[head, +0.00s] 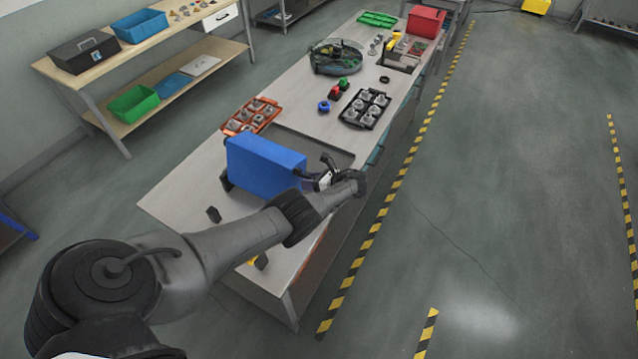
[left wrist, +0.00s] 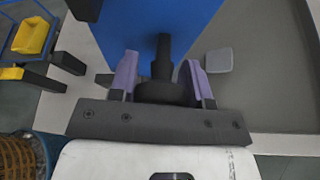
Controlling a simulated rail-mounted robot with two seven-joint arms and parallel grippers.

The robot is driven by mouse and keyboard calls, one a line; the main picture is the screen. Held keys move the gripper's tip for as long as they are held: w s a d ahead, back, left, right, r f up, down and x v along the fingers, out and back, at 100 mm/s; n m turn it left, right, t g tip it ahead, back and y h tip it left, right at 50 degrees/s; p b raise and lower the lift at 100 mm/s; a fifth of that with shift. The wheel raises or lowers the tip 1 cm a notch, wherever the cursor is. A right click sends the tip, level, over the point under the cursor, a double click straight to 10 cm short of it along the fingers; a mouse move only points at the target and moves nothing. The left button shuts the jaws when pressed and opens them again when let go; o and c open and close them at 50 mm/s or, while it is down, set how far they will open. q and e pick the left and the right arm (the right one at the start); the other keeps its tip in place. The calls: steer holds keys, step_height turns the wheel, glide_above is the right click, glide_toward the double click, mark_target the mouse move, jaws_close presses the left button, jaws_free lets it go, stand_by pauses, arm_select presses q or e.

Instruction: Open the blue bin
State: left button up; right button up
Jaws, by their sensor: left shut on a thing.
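A large blue box-shaped bin (head: 265,165) stands on the near part of the long workbench; no opening in it shows. My left gripper (head: 328,178) is at the right end of the blue bin, with my arm reaching across in front of it. In the left wrist view, the gripper's purple fingers (left wrist: 160,80) stand on either side of a black handle (left wrist: 161,58) and are shut on it. The handle is in front of the blue surface (left wrist: 170,20). The finger contact is partly hidden. My right gripper is not in view.
An orange tray (head: 238,127) and a black tray (head: 353,118) of grey parts sit farther along the bench. A clear round bowl (head: 322,67) and a red box (head: 425,20) stand beyond. The striped floor (head: 480,200) at right is clear. A shelf holds an open blue tub (head: 140,25).

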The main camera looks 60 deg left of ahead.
arm_select(q)
steer(key=shift+f, duration=0.1)
stand_by(0.5)
steer(key=o, duration=1.3)
steer(key=b+v, duration=0.2)
steer(key=v, duration=1.1)
steer(key=shift+w+d+r, duration=0.2)
steer(key=shift+w+d, duration=0.05)
